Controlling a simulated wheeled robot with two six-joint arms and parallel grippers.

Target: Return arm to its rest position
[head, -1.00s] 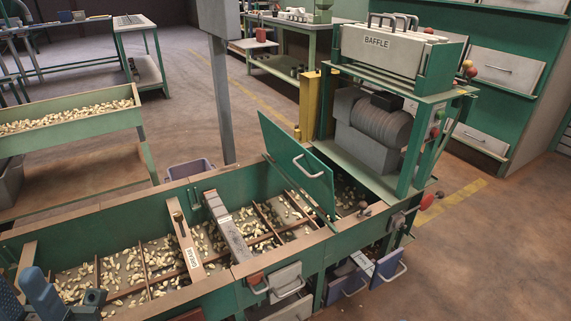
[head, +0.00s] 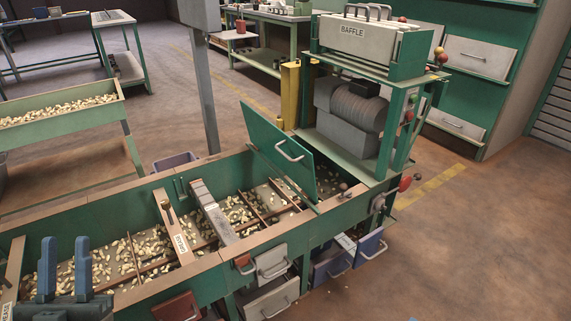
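My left gripper (head: 65,268) is at the lower left of the head view, its two blue fingers upright and apart. Nothing shows between the fingers. It is in front of the left part of the long green hopper trough (head: 120,210), and nuts show behind and beside it. I cannot tell its exact height over the trough.
A green lid (head: 278,150) with a handle stands tilted open over the trough. A grey slotted bar (head: 214,212) and a labelled wooden divider (head: 175,228) cross it. Drawers (head: 272,262) stick out in front. A machine (head: 345,115) stands behind. Floor at right is clear.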

